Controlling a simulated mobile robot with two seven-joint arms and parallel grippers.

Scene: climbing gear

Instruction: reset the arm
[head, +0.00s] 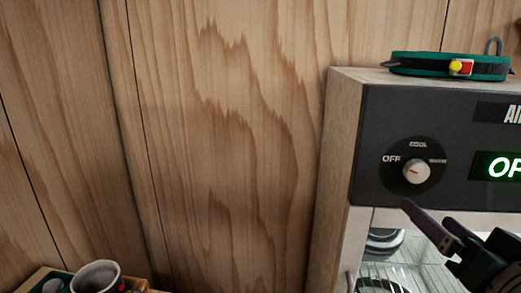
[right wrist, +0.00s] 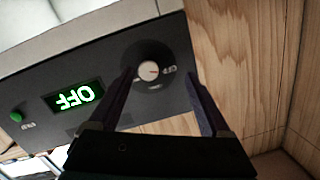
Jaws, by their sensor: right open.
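My right gripper (head: 428,213) is at the lower right of the head view, just below the dial of a dark-fronted appliance. It is open, and nothing shows between its fingers there. In the right wrist view the two dark fingers (right wrist: 160,74) are spread, and the white knob (right wrist: 149,70) appears between their tips. The knob also shows in the head view (head: 417,172), on a black round dial with OFF at its left and COOL above. I cannot tell whether a fingertip touches the panel. My left gripper is in neither view.
The appliance's green display (right wrist: 74,97) reads OFF, upside down in the wrist view. A green strap with a red and yellow buckle (head: 450,65) lies on top of the appliance. A cup (head: 97,276) stands in a box at lower left. Wooden wall fills the back.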

